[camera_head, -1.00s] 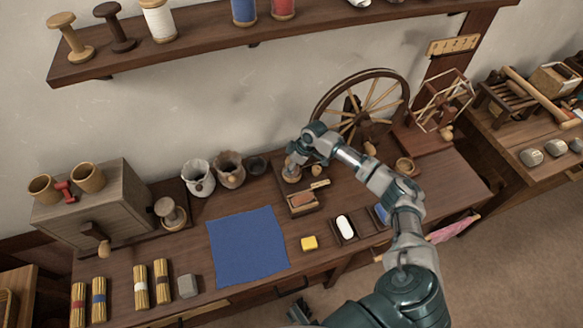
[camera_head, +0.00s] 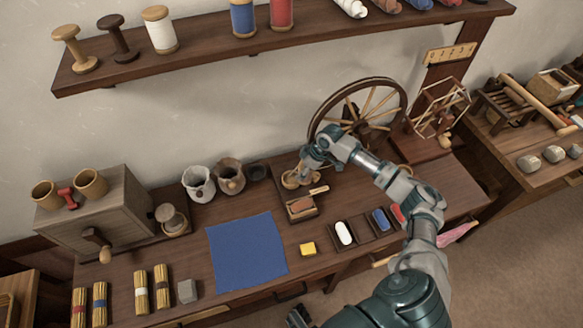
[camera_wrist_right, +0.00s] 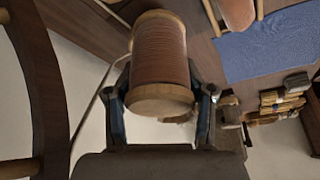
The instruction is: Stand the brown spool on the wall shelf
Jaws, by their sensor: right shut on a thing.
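The brown spool (camera_wrist_right: 160,55), wound with brown thread between pale wooden ends, sits between the two fingers of my right gripper (camera_wrist_right: 162,100) in the wrist view. The fingers are shut on it. In the head view my right gripper (camera_head: 303,172) is over the back of the table, left of the spinning wheel, and largely hides the spool. The wall shelf (camera_head: 195,57) runs along the wall above and behind. A dark part at the bottom edge of the head view may be my left gripper (camera_head: 298,317); its jaws cannot be made out.
On the shelf stand a pale spool (camera_head: 75,50), a dark spool (camera_head: 117,38), a white spool (camera_head: 160,30), a blue spool (camera_head: 243,17) and a red spool (camera_head: 281,13). Gaps show between them. The spinning wheel (camera_head: 355,85) stands close right of my gripper.

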